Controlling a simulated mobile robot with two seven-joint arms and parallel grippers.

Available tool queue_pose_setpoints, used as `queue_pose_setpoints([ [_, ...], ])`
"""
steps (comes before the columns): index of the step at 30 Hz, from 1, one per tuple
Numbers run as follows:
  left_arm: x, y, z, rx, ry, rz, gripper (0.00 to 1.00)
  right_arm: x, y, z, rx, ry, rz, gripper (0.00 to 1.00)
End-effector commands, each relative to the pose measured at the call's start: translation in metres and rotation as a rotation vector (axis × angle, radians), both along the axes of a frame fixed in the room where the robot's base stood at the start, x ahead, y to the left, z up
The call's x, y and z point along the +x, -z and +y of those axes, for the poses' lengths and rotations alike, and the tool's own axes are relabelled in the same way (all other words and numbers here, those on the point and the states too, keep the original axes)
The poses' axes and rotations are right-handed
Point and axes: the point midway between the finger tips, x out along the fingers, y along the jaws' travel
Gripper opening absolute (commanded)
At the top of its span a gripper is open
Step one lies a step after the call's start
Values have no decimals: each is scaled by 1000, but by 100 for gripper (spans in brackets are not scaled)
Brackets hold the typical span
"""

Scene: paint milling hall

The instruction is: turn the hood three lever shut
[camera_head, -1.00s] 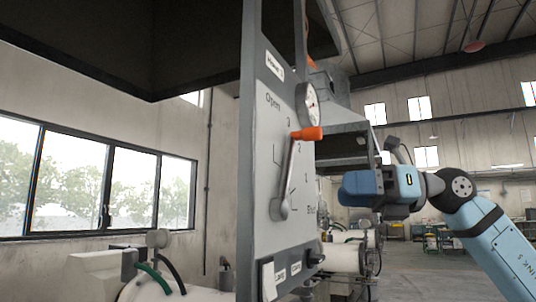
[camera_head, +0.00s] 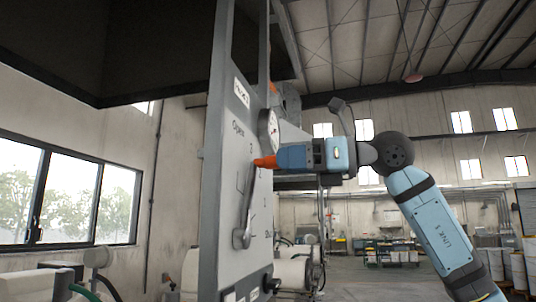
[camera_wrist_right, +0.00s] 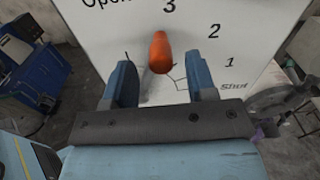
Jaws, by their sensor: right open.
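The hood three lever (camera_head: 247,200) is a grey bar with an orange knob (camera_head: 265,161) at its upper end, pivoted low on a pale upright panel (camera_head: 222,180). It points up, toward the Open and 3 end of the printed scale. My right gripper (camera_head: 283,158) is at the knob, coming from the right. In the right wrist view, its two blue fingers (camera_wrist_right: 160,70) are apart, with the knob (camera_wrist_right: 160,48) between and just beyond their tips. I cannot tell whether either finger touches it. My left gripper is out of view.
A round gauge (camera_head: 268,132) sits on the panel's edge above the knob. A dark hood (camera_head: 150,45) hangs overhead at left. The scale's Shut mark (camera_wrist_right: 233,86) is low right in the wrist view. Open hall floor (camera_head: 390,280) lies to the right.

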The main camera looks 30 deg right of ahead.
Motion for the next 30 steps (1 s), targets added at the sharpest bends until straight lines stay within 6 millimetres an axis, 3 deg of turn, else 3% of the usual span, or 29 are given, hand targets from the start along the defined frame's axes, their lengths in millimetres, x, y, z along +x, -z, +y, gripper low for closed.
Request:
queue_pose_setpoints([
  [7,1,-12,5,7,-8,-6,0,28,-1,23,0,0,1,52],
  [19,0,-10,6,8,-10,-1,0,35,0,29,1,0,0,52],
  [20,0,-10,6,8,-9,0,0,35,0,28,1,0,0,49],
  [26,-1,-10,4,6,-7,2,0,35,0,28,1,1,0,3],
  [30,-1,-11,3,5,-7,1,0,35,0,28,0,1,0,0],
])
